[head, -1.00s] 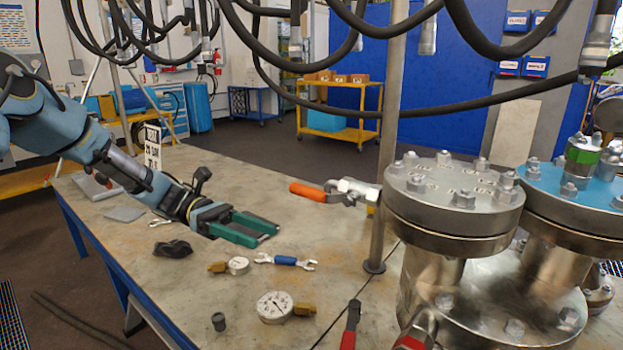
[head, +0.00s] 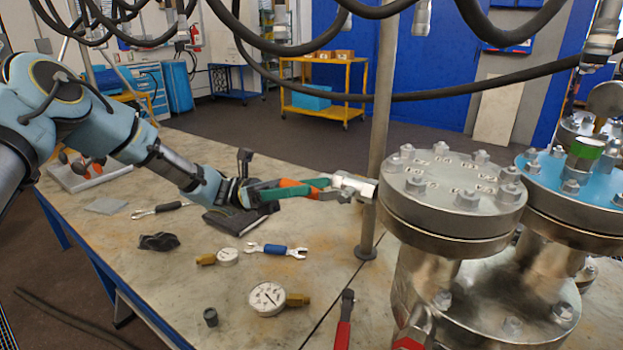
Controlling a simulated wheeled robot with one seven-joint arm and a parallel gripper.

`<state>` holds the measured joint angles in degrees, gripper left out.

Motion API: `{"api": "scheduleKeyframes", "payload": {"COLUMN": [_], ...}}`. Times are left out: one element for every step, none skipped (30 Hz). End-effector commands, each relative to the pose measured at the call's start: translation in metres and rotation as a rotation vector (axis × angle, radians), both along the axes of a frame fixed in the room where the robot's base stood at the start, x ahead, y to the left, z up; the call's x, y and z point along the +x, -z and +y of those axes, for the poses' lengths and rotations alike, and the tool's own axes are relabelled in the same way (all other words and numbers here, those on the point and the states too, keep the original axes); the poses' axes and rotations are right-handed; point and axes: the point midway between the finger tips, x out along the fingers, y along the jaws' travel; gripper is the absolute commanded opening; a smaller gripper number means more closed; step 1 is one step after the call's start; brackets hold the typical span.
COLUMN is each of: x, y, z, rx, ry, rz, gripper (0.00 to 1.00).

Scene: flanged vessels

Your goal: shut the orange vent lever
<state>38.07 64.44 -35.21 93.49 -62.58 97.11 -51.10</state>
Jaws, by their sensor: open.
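The orange vent lever (head: 290,184) sits on a small silver valve (head: 352,186) at the left side of the near flanged vessel (head: 452,190). The lever points left, away from the vessel. My gripper (head: 306,188) has its green fingers around the lever, one finger above or behind it and one below or in front. The fingers are open and hide part of the lever. I cannot tell whether either finger touches it.
A metal post (head: 378,140) stands just behind the valve. A pressure gauge (head: 268,298), a smaller gauge (head: 226,257), a blue-handled wrench (head: 277,250) and a red-handled tool (head: 345,322) lie on the table (head: 190,290). Black hoses (head: 300,92) hang overhead.

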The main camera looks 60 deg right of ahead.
Motion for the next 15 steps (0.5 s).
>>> {"api": "scheduleKeyframes", "payload": {"x": [-0.0047,-0.0067,-0.0088,-0.0100,-0.0109,-0.0118,-0.0122,-0.0124,-0.0125,-0.0124,-0.0124,-0.0124,-0.0123,-0.0123,-0.0123], "y": [-0.0035,-0.0041,-0.0047,-0.0050,-0.0052,-0.0052,-0.0052,-0.0051,-0.0050,-0.0049,-0.0048,-0.0048,-0.0048,-0.0048,-0.0048], "z": [-0.0004,-0.0006,-0.0007,-0.0007,-0.0008,-0.0008,-0.0008,-0.0009,-0.0009,-0.0008,-0.0009,-0.0009,-0.0009,-0.0009,-0.0009], "rx": [0.001,0.000,-0.001,-0.001,-0.001,-0.001,-0.001,-0.001,-0.001,-0.001,-0.001,-0.001,-0.001,-0.001,-0.001], "ry": [0.001,0.000,0.000,0.000,0.000,0.000,-0.001,-0.001,-0.001,-0.001,-0.001,-0.001,-0.001,-0.001,-0.001], "rz": [-0.001,-0.001,-0.001,-0.001,-0.001,-0.001,-0.001,-0.001,-0.001,-0.001,-0.001,-0.001,-0.001,-0.001,-0.001], "gripper": [0.59,0.59,0.59,0.59,0.59,0.59,0.59,0.59,0.59,0.59,0.59,0.59,0.59,0.58,0.53]}}
